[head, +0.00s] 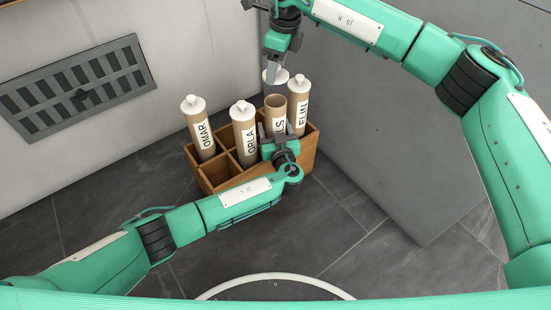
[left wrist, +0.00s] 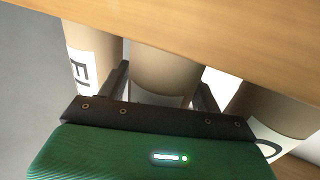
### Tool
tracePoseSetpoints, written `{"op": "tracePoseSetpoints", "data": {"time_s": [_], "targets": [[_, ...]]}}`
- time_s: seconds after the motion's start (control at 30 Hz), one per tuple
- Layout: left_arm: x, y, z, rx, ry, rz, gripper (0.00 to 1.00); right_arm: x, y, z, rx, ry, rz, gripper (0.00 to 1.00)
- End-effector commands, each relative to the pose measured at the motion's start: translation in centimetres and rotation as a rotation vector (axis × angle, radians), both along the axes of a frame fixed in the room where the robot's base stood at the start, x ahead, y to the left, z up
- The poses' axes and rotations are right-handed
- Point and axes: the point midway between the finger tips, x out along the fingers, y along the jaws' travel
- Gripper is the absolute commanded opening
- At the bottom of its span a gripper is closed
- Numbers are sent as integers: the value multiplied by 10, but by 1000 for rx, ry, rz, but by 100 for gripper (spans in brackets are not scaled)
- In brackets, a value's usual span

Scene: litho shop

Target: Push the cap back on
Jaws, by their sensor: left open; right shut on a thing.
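An open brown cardboard tube (head: 275,104) stands uncapped in the wooden crate, its label mostly hidden by my left gripper. The white cap (head: 276,77) is above and slightly behind its mouth, apart from it. My right gripper (head: 274,66) comes from above and is shut on the cap. My left gripper (head: 276,143) is open at the crate's front side. In the left wrist view, the tube (left wrist: 165,72) shows between the two fingers of that gripper (left wrist: 162,92); whether they touch it I cannot tell.
The wooden crate (head: 215,181) stands on dark floor tiles, with some compartments empty. Capped tubes marked OMAR (head: 200,128), ORLA (head: 243,130) and ELIN (head: 299,105) stand in it. A grey panel (head: 395,140) is close on the right; a wall vent (head: 78,92) is left.

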Motion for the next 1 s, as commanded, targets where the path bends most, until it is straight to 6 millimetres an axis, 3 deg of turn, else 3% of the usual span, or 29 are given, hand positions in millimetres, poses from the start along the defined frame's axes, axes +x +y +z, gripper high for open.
{"op": "tracePoseSetpoints", "data": {"time_s": [0.43,0.7,0.87,1.0], "targets": [[9,2,0,0,0,0,65,0,0,0,0,0,0,37],[9,2,0,1,0,0,13,0,0,0,0,0,0,37],[9,2,0,1,0,0,13,0,0,-6,-1,1,0,37],[9,2,0,1,0,0,13,-1,0,-26,-1,3,0,37]]}}
